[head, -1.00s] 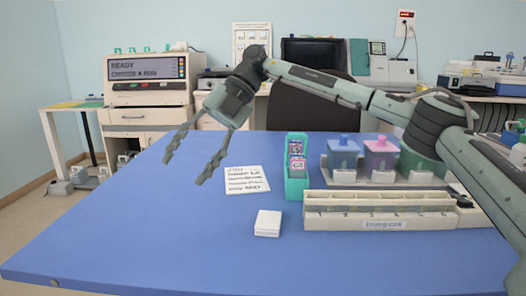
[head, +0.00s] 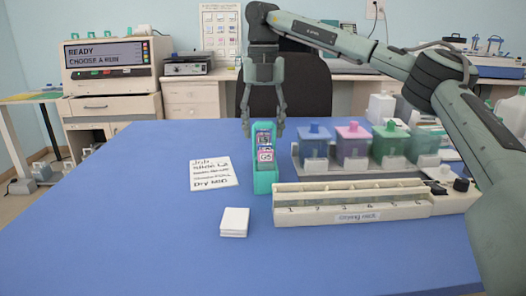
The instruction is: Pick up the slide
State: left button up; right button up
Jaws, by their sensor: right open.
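Several slides (head: 265,155) with coloured, labelled ends stand in a green slide holder (head: 264,182) near the middle of the blue table. My right gripper (head: 262,130) points down, its two fingers apart, at the top end of the holder in the picture. Nothing shows between its fingers. I cannot tell how high above the slides the fingertips are. The lower parts of the slides are hidden inside the holder. My left gripper is not in view.
A drying rack (head: 352,207) with numbered places lies right of the holder. Behind it stand staining jars (head: 352,145) with coloured lids. A written card (head: 213,174) and a white stack (head: 234,222) lie to the left. The front of the blue table (head: 330,262) is clear.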

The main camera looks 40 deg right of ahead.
jog(key=shift+f, duration=0.55)
grip_shut()
jog(key=shift+r, duration=0.15)
